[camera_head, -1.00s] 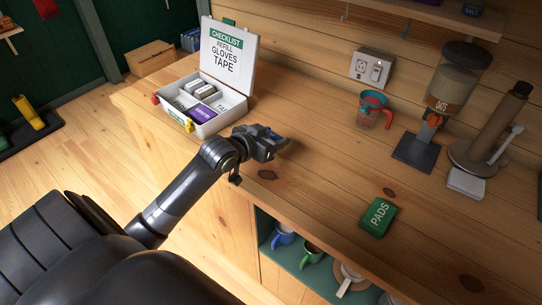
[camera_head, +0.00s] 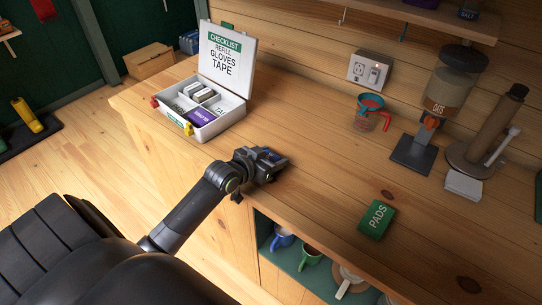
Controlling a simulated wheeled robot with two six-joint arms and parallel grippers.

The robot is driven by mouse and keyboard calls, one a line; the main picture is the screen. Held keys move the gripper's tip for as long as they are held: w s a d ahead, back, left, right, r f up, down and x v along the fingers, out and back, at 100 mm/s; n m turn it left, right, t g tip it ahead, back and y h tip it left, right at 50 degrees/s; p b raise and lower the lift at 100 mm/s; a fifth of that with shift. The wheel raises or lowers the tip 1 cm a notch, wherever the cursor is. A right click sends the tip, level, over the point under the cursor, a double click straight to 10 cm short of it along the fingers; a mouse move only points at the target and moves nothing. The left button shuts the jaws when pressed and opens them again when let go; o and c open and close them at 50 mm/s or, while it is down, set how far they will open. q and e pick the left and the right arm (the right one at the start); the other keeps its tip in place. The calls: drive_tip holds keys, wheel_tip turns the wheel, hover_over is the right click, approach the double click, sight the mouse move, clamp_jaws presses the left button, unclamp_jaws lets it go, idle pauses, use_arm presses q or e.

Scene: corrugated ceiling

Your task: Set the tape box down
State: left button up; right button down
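A white open case (camera_head: 213,132) stands on the wooden counter, its raised lid (camera_head: 226,62) reading "CHECKLIST REFILL GLOVES TAPE". Inside lie a purple box (camera_head: 201,116) and, to its right, a pale box with partly visible lettering starting "TA" (camera_head: 221,108), which looks like the tape box. Grey items lie behind them. My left gripper (camera_head: 272,162) is over the counter, right of and nearer than the case, apart from it. I see nothing clearly held, but its finger gap is too small and dark to read. My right gripper is out of view.
A green "PADS" box (camera_head: 377,219) lies on the counter to the right. A red-handled measuring cup (camera_head: 369,113), an oats dispenser (camera_head: 442,100) and a dark cylinder (camera_head: 498,125) stand at the back. Mugs sit on a shelf below. The middle counter is clear.

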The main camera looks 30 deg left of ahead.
use_arm(q)
drive_tip(key=shift+o, duration=1.2)
